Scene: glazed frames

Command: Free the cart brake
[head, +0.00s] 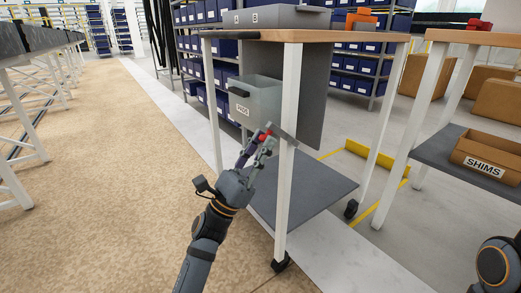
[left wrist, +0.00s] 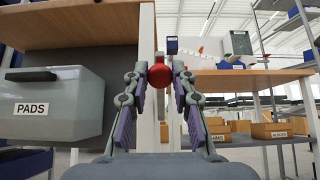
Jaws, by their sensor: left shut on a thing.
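The cart (head: 300,36) has a wooden top, white legs, a grey lower shelf and black castors. A red ball knob (head: 264,137) shows beside its near leg, by a grey bar (head: 283,135) that slants across that leg. My left gripper (head: 263,143) is shut on the red knob. In the left wrist view the knob (left wrist: 160,75) sits between the two fingertips, in front of a white leg (left wrist: 147,80). Fingers hide part of the knob and its mount. My right gripper is out of view.
A grey drawer labelled PADS (head: 257,101) hangs under the cart top, just beyond my left gripper. A second table (head: 445,150) at right bears a SHIMS box (head: 490,157). A yellow floor stop (head: 375,160) lies behind the cart. The tan floor at left is clear.

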